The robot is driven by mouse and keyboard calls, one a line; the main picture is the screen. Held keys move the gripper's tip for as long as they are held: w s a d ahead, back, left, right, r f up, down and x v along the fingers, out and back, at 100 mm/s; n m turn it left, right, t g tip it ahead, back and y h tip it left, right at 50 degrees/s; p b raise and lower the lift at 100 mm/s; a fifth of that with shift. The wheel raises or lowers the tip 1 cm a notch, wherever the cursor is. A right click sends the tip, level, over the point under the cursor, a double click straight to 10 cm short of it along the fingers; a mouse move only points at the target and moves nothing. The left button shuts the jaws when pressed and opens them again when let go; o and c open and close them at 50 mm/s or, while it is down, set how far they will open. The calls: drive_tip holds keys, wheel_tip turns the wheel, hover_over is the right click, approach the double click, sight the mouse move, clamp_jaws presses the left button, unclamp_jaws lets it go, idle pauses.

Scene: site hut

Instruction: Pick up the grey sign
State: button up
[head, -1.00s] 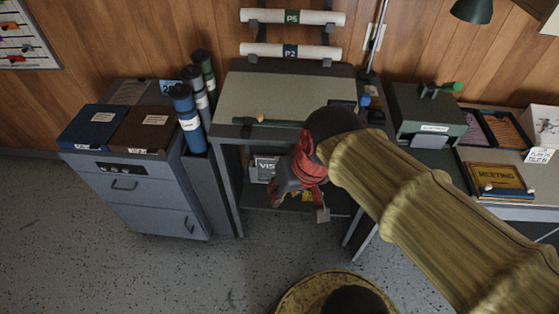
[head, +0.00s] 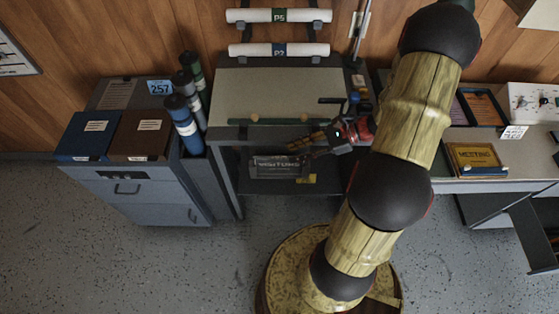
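A grey sign (head: 281,167) with pale lettering, too blurred to read with certainty, stands on the lower shelf of the middle table. Its upper right part lies close to my gripper in the picture. My gripper (head: 308,141) is at the table's front edge, above and to the right of the sign, with its fingers towards the left. It appears apart from the sign. The fingers are small and dark, so I cannot tell whether they are open or shut.
The table top (head: 285,90) is mostly bare, with a green bar (head: 278,121) along its front edge. A small yellow item (head: 306,179) lies on the shelf. A grey cabinet (head: 150,192) stands left. A yellow sign (head: 474,157) lies on the right counter (head: 510,180).

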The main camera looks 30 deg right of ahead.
sight(281, 157)
drive_tip(key=shift+d+f+m+t, duration=0.35)
drive_tip(key=shift+d+m+t, duration=0.15)
drive_tip(key=shift+d+m, duration=0.2)
drive_tip(key=shift+a+f, duration=0.1)
drive_tip(key=shift+f, duration=0.1)
drive_tip(key=b+x, duration=0.2)
drive_tip(key=x, duration=0.5)
drive_tip(key=shift+a+f, duration=0.15)
drive_tip(key=shift+a, duration=0.1)
clamp_jaws()
